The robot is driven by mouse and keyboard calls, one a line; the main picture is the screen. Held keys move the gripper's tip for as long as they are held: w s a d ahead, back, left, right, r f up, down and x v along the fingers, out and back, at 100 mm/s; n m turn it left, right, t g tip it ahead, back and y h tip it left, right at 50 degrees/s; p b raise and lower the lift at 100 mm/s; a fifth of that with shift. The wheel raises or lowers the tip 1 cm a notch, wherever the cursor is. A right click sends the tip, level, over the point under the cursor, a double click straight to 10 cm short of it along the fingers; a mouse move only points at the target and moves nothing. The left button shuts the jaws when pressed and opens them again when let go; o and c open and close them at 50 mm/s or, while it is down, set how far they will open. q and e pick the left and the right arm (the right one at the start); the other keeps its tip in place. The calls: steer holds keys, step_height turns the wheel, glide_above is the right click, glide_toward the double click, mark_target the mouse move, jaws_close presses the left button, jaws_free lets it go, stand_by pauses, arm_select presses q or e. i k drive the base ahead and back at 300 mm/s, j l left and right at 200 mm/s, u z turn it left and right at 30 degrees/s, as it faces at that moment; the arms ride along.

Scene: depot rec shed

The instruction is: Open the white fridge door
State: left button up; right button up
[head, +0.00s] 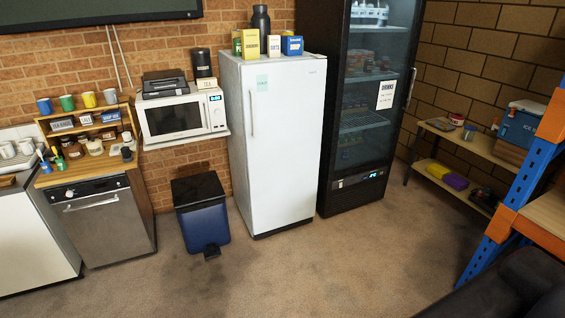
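The white fridge (280,150) stands against the brick wall in the middle of the head view. Its door is shut. A vertical white handle (252,113) runs down the left side of the door, near its upper half. A pale green note (262,83) is stuck on the upper left of the door. Neither of my grippers shows in this view, and nothing touches the fridge door.
Several boxes and a dark bottle (261,20) stand on the fridge. A blue pedal bin (202,215) is left of it; a black glass-door drinks cooler (363,110) is right. A blue-and-orange rack (520,185) stands at far right. The floor before the fridge is clear.

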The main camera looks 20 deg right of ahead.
mark_target(284, 101)
steer(key=i+l+z, duration=0.1)
steer(key=i+l, duration=0.55)
steer(key=i, duration=0.2)
steer(key=l+z, duration=0.05)
